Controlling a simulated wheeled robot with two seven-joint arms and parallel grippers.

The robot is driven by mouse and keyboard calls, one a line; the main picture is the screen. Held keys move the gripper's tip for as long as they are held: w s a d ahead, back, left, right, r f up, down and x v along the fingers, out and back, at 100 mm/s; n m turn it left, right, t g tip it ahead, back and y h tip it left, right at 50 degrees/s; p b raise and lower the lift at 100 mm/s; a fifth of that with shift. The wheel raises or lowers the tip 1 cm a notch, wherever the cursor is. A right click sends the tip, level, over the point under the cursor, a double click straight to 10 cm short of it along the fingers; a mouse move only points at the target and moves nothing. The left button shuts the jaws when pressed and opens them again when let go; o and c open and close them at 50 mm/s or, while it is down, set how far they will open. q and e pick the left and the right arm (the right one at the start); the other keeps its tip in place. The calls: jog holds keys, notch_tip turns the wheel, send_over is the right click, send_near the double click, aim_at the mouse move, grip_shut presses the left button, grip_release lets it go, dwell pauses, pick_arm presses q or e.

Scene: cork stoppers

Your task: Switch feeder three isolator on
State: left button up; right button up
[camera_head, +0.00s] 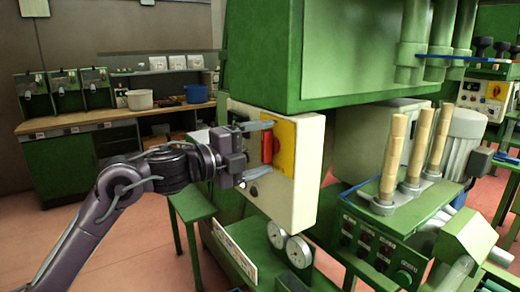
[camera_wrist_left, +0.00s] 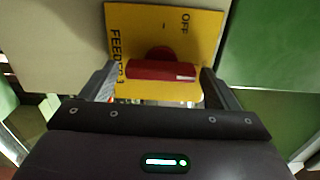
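The isolator is a red handle (camera_head: 267,146) on a yellow plate (camera_head: 286,148), fixed to a cream box (camera_head: 306,190). The handle stands upright in the head view. In the left wrist view the handle (camera_wrist_left: 160,70) lies crosswise on the plate (camera_wrist_left: 140,22), which reads "OFF" and "FEEDER"; the feeder number is not clear. My left gripper (camera_head: 261,152) is open in front of the plate, one finger above the handle and one below. In the left wrist view its fingers (camera_wrist_left: 158,86) flank the handle's two ends, with small gaps. My right gripper is out of view.
A green cabinet (camera_head: 350,60) overhangs the box. Two round gauges (camera_head: 288,247) sit below it. A green bench (camera_head: 385,215) with upright wooden rods is at right. A counter (camera_head: 120,116) with a white pot and blue bowl stands at back left. Red floor shows at left.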

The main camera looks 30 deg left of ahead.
pick_arm(q)
jog(key=shift+o, duration=0.2)
jog(key=shift+s+a, duration=0.1)
jog(key=shift+s, duration=0.1)
jog(key=b+v, duration=0.3)
jog(key=v, duration=0.4)
jog(key=shift+s, duration=0.2)
